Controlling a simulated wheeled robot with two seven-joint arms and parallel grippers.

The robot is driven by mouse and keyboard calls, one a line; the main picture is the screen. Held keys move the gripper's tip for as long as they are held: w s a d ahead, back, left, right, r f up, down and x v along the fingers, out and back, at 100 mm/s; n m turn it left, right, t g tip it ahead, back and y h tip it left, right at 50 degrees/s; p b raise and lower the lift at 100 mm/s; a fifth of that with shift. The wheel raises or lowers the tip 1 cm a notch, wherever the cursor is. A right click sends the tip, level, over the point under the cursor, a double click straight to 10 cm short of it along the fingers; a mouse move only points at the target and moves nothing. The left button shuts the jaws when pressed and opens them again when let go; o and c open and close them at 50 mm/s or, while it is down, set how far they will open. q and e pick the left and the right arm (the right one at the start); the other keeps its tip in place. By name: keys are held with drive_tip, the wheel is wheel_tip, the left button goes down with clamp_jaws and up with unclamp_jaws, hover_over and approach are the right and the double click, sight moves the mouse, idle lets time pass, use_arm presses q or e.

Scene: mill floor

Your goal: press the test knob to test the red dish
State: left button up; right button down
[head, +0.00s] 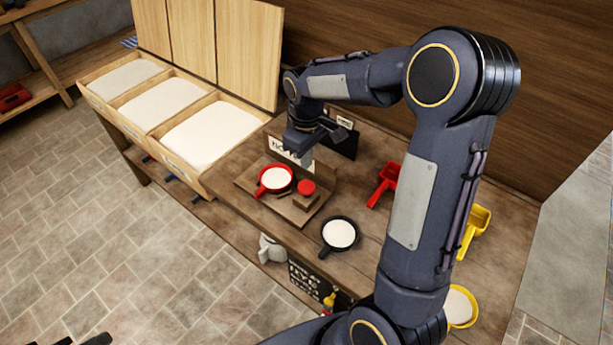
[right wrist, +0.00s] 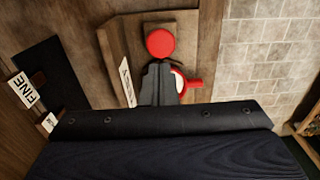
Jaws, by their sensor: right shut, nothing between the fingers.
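The red dish (head: 276,179), a small pan with white contents, sits on a wooden test stand (head: 297,213) on the bench. The round red test knob (head: 307,187) is on a small block right of the dish. My right gripper (head: 306,158) is shut and empty, pointing down just behind the knob and apart from it. In the right wrist view the knob (right wrist: 160,43) shows just beyond the fingertips (right wrist: 158,66), and the fingers partly hide the red dish (right wrist: 179,80). A dark piece at the bottom left of the head view may be my left gripper (head: 92,340); its jaws are unclear.
A black pan (head: 339,234) with white contents stands in front of the stand. A red scoop (head: 384,184), yellow scoop (head: 475,230) and yellow bowl (head: 460,306) are to the right. Upright signs stand behind the stand. Open bins of white powder (head: 210,136) are at left.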

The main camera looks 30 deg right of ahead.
sight(307, 187)
wheel_tip(307, 187, down, 8)
drive_tip(key=shift+r+p, duration=0.2)
drive_tip(key=shift+p, duration=0.3)
wheel_tip(307, 187, down, 3)
drive_tip(key=b, duration=0.2)
drive_tip(key=shift+b, duration=0.35)
drive_tip(key=shift+s+r, duration=0.15)
drive_tip(key=shift+s, duration=0.1)
